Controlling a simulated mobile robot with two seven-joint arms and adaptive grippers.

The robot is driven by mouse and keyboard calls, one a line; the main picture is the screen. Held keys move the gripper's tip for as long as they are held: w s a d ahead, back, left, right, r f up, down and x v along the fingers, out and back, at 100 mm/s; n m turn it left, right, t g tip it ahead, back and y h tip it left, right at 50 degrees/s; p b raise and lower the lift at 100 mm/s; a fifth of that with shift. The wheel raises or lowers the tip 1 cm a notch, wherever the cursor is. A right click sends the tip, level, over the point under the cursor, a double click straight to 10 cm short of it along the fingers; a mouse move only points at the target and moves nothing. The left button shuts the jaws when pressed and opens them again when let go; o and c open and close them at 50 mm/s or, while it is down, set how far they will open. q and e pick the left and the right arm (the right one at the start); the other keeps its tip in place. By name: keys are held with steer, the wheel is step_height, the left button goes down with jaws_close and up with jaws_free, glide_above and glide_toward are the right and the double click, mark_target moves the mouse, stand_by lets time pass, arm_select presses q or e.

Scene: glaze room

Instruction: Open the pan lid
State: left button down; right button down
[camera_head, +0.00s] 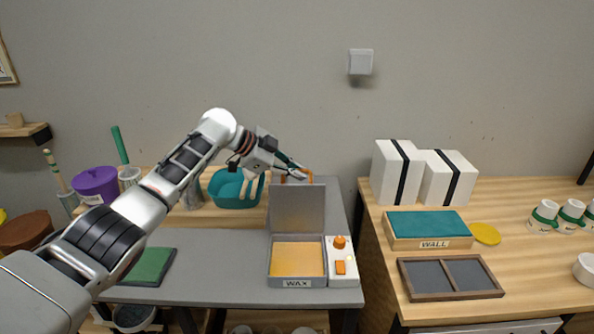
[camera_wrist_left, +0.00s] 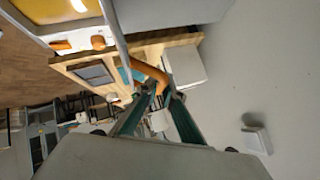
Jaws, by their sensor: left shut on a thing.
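The wax pan (camera_head: 297,282) is a grey square pan labelled WAX, with yellow-orange wax inside, at the front of the grey table. Its grey lid (camera_head: 298,209) stands upright at the pan's back edge, so the pan is open. An orange handle (camera_head: 309,176) sits at the lid's top; it also shows in the left wrist view (camera_wrist_left: 150,72). My left gripper (camera_head: 301,172) reaches in from the left and is shut on the handle; its green-sided fingers (camera_wrist_left: 163,94) meet at it in the wrist view. My right gripper is not in view.
A white control box (camera_head: 344,271) with an orange knob adjoins the pan's right side. A teal basin (camera_head: 235,188) and a purple pot (camera_head: 97,184) stand behind the grey table. A wooden table (camera_head: 530,262) at right holds white boxes, a WALL box and cups.

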arm_select(q)
steer(key=shift+w, duration=0.3)
steer(key=c, duration=2.4)
jaws_free()
steer(key=shift+c, duration=0.2)
steer(key=shift+s+a+r, duration=0.2)
steer(key=shift+a+r, duration=0.1)
steer(key=shift+a, duration=0.05)
steer(key=v, duration=1.1)
steer(key=shift+d, duration=0.1)
